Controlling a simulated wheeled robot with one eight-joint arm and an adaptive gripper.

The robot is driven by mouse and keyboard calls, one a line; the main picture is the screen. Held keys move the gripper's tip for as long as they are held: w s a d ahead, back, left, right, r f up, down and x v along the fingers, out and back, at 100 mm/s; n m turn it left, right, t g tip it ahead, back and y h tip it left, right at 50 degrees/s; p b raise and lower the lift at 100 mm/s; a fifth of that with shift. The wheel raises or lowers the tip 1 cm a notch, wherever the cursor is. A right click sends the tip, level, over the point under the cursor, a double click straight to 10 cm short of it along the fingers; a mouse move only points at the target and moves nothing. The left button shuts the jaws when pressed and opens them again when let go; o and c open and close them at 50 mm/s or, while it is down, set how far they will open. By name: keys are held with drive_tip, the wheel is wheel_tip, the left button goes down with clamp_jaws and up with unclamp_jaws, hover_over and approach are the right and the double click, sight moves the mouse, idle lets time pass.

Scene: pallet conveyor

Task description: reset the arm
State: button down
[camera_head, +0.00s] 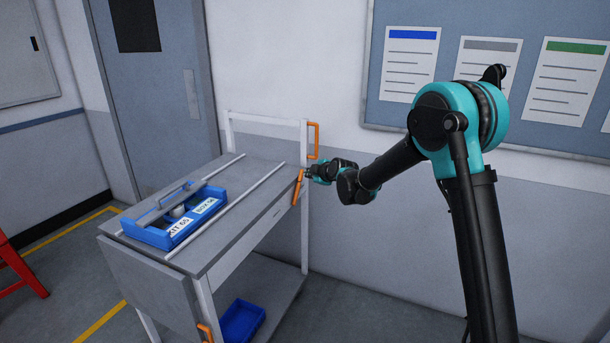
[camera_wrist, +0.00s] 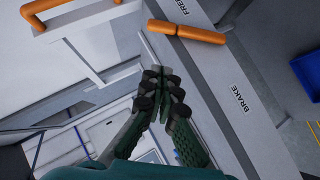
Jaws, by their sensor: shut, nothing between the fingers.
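My arm reaches out to the left in the head view, with my gripper (camera_head: 309,174) close to the far right corner of a grey cart (camera_head: 238,215). An orange lever (camera_head: 298,188) on the cart's side is right beside the gripper; the head view does not show whether they touch. In the wrist view my gripper (camera_wrist: 164,88) is shut with nothing in it. There the orange lever (camera_wrist: 187,32) lies beyond the fingertips, between labels reading FREE and BRAKE, with a gap between it and the fingers.
A blue tote (camera_head: 172,222) with a handle sits on the cart top between two rails. A blue bin (camera_head: 242,320) is on the lower shelf. An orange handle (camera_head: 314,141) is on the cart's end frame. A wall with a notice board (camera_head: 480,110) stands behind. A red stool (camera_head: 18,268) is far left.

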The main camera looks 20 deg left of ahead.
drive_tip(key=shift+s+d+r, duration=0.15)
drive_tip(key=shift+s+d, duration=0.1)
idle(0.3)
drive_tip(key=s+d+f+m+g+h, duration=0.15)
drive_tip(key=s+d+m, duration=0.4)
drive_tip(key=d, duration=0.95)
drive_tip(key=s+d+m+h, duration=0.35)
drive_tip(key=s+d, duration=0.25)
drive_tip(key=d, duration=0.9)
drive_tip(key=s+d+f+m+g+h, duration=0.1)
drive_tip(key=s+d+f+m, duration=0.2)
drive_tip(key=s+d, duration=0.4)
drive_tip(key=s+d+f+m+g+h, duration=0.1)
drive_tip(key=s+d+f+m+h, duration=0.1)
drive_tip(key=s+d+m, duration=0.3)
drive_tip(key=s+d+f+m+g+h, duration=0.1)
drive_tip(key=s+d+f+m, duration=0.3)
drive_tip(key=s+d, duration=0.6)
drive_tip(key=s, duration=0.4)
drive_tip(key=shift+s+d+f+m, duration=0.2)
drive_tip(key=shift+s+f+m, duration=0.05)
drive_tip(key=shift+s+m, duration=0.05)
